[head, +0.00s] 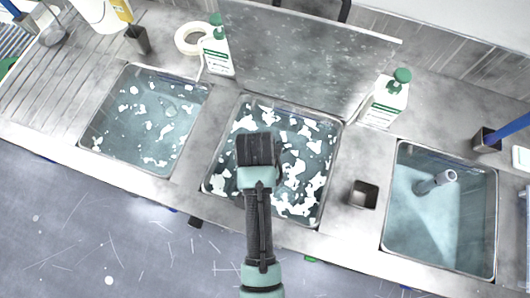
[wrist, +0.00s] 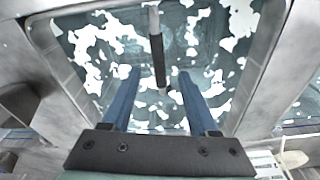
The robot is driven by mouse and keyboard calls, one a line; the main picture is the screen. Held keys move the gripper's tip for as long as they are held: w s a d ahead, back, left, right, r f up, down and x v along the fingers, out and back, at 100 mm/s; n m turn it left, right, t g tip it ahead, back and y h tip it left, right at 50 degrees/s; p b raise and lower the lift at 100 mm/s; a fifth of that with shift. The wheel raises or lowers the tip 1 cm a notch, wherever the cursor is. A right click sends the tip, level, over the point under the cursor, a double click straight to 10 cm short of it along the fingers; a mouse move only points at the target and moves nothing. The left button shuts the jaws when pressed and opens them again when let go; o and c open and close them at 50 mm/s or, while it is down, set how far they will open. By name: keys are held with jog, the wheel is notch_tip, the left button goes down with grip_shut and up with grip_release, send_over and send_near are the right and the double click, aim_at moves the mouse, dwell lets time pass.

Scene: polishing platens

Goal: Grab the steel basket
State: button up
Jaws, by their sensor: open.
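My gripper (head: 258,150) is over the middle sink (head: 212,163), which holds water with white foam patches. In the wrist view my gripper (wrist: 160,74) is open, its two blue fingers pointing down towards the water. A rod with a dark grip (wrist: 158,60) and a paler upper end stands between and beyond the fingertips, not clasped. It may be the steel basket's handle. The basket's body is not clearly visible; foam and cloudy water cover what lies below. In the head view my gripper hides the rod.
A foamy left sink (head: 145,118) and a clearer right sink (head: 412,228) flank the middle one. Green-capped bottles (head: 216,55) (head: 385,100) stand behind. A small dark square cup (head: 364,195) sits right of the middle sink. A splash panel (head: 310,55) stands at the back.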

jog(key=shift+d+f, duration=0.15)
jog(key=shift+f, duration=2.55)
jog(key=shift+f+p, duration=0.25)
jog(key=shift+p, duration=0.05)
grip_shut()
jog(key=shift+w+r, duration=0.1)
